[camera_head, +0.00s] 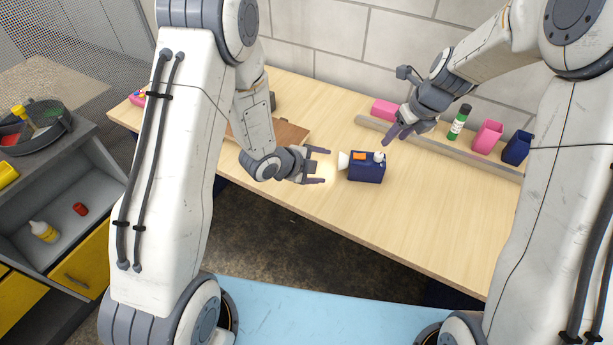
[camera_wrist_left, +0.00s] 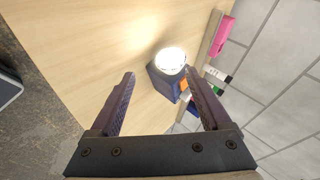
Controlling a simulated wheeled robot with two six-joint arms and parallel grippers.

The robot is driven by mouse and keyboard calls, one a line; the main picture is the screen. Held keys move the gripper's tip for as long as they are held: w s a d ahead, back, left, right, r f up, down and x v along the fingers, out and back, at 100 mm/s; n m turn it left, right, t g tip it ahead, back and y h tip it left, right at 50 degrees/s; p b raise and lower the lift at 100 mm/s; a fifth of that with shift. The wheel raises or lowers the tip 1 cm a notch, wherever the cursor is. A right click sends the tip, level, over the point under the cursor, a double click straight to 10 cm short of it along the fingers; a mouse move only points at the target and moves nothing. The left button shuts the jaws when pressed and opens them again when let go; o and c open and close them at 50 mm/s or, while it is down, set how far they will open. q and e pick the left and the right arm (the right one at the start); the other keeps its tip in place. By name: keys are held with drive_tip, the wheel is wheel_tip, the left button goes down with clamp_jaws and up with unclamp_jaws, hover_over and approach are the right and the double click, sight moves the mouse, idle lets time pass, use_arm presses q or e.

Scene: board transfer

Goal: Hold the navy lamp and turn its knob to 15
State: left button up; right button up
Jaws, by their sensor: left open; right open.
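The navy lamp (camera_head: 366,170) stands on the wooden table, a box shape with an orange patch and a pale knob-like part on top. Its lit white head faces left, toward my left gripper. In the left wrist view the lamp (camera_wrist_left: 158,82) is ahead, between the fingertip lines, with its bright face showing. My left gripper (camera_head: 325,166) is open and empty, just left of the lamp and apart from it. My right gripper (camera_head: 398,135) is open and empty, above the table behind and right of the lamp. The knob's setting is too small to read.
A grey rail (camera_head: 440,145) runs along the table's back. Near it are a pink block (camera_head: 384,108), a green and white bottle (camera_head: 459,124), a pink container (camera_head: 487,137) and a navy container (camera_head: 517,148). A brown board (camera_head: 290,134) lies left. The table front (camera_head: 420,220) is clear.

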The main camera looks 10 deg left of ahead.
use_arm(q)
drive_tip(key=f+m+t+h, duration=0.1)
drive_tip(key=a+f+m+t+h, duration=0.1)
drive_tip(key=s+a+f+m+h, duration=0.1)
drive_tip(key=h, duration=0.1)
drive_tip(key=shift+f+t, duration=0.35)
drive_tip(key=shift+t, duration=0.05)
drive_tip(key=shift+s+a+r+m+t+h, duration=0.15)
drive_tip(key=shift+s+a+m+t+h, duration=0.15)
drive_tip(key=shift+s+a+t+h, duration=0.45)
drive_tip(key=x, duration=1)
drive_tip(key=shift+w+d, duration=0.1)
drive_tip(key=shift+w, duration=0.15)
